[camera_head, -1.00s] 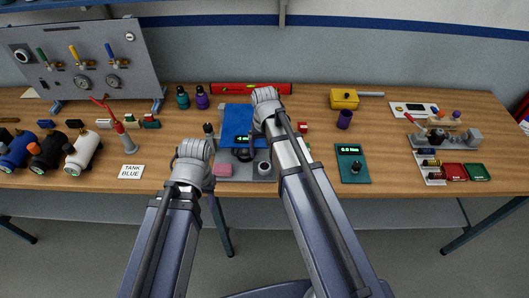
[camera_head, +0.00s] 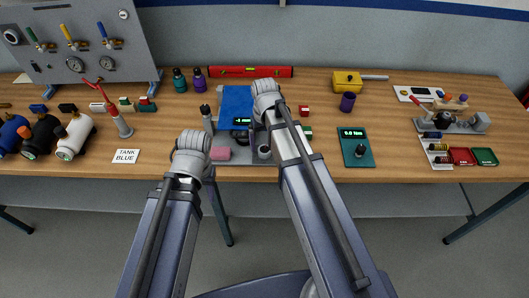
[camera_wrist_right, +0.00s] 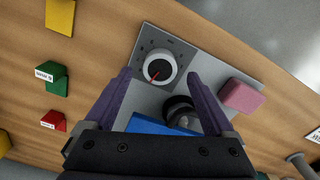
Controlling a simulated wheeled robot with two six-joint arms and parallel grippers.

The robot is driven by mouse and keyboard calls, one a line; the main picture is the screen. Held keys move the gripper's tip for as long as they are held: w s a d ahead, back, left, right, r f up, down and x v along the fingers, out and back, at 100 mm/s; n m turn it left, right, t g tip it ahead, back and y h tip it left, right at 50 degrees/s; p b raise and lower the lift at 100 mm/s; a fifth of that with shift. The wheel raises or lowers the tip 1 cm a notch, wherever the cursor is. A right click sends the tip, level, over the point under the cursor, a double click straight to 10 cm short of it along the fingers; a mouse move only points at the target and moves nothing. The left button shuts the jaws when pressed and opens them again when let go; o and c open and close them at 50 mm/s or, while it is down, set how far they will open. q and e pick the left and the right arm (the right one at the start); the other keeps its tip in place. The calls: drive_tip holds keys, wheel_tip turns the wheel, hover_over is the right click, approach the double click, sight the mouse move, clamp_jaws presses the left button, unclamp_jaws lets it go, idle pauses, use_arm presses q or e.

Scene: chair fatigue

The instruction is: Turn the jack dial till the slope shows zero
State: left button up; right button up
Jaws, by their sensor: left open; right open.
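The jack dial (camera_wrist_right: 158,68), a white knob with a red pointer on a grey plate, lies between the spread purple fingers of my right gripper (camera_wrist_right: 157,73) in the right wrist view. I cannot tell if they touch it. In the head view the dial (camera_head: 264,152) shows just below my right gripper (camera_head: 262,130). The blue plate (camera_head: 236,101) is behind it, with a small lit display (camera_head: 241,121) whose digits are too small to read surely. My left gripper (camera_head: 209,171) is open beside the pink block (camera_head: 220,153), mostly hidden by its wrist.
A red spirit level (camera_head: 250,72) lies behind the blue plate. A green device with a lit screen (camera_head: 354,147) stands to the right. Bottles (camera_head: 179,80), a TANK BLUE card (camera_head: 126,156) and a red-handled lever (camera_head: 120,122) are to the left.

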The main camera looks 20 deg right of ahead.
sight(265, 151)
drive_tip(key=shift+f+b, duration=0.9)
drive_tip(key=shift+f, duration=0.55)
use_arm(q)
wheel_tip(265, 151, down, 3)
drive_tip(key=shift+r, duration=0.15)
use_arm(e)
drive_tip(key=shift+r, duration=0.1)
drive_tip(key=c, duration=1.4)
drive_tip(key=shift+m, duration=1.6)
drive_tip(key=o, duration=1.4)
use_arm(q)
drive_tip(key=shift+r, duration=0.1)
